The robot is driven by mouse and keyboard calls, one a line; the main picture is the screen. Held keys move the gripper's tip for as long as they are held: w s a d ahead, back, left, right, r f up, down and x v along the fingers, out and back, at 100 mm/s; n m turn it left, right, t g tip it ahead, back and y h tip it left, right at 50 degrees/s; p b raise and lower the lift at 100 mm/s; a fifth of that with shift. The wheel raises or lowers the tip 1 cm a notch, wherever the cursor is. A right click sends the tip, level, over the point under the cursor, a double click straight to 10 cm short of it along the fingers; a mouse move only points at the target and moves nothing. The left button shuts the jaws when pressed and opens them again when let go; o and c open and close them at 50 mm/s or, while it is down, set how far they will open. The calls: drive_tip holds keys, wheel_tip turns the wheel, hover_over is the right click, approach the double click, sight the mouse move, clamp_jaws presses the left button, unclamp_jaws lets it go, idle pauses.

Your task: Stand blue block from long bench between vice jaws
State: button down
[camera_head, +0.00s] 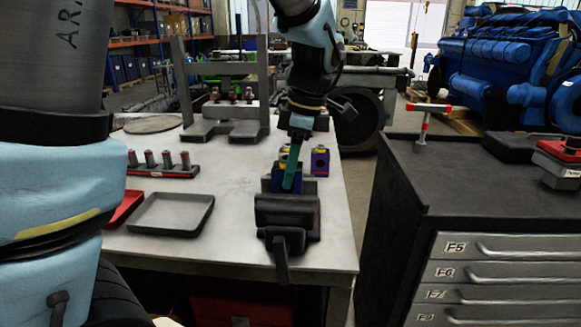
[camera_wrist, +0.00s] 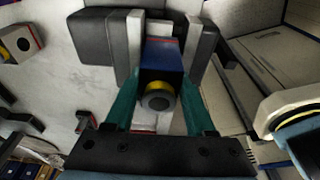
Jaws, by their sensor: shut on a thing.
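The blue block (camera_wrist: 162,55), with a yellow ring and a dark round end, is between my gripper's green fingers (camera_wrist: 155,105) in the wrist view. The gripper is shut on it. The light grey jaw plates of the vice (camera_wrist: 135,42) lie on both sides of the block in that view; I cannot tell whether they touch it or how deep it sits. In the head view the dark vice (camera_head: 287,212) stands at the bench's front right edge.
A purple block (camera_head: 320,161) stands on the bench (camera_head: 235,185) just behind the vice. A grey tray (camera_head: 172,214) and a red rack of pegs (camera_head: 160,168) lie to the left. A dark drawer cabinet (camera_head: 500,210) stands to the right, across a gap.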

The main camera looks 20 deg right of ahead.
unclamp_jaws()
idle(0.6)
drive_tip(key=shift+r+p, duration=3.3)
drive_tip(key=shift+r, duration=0.7)
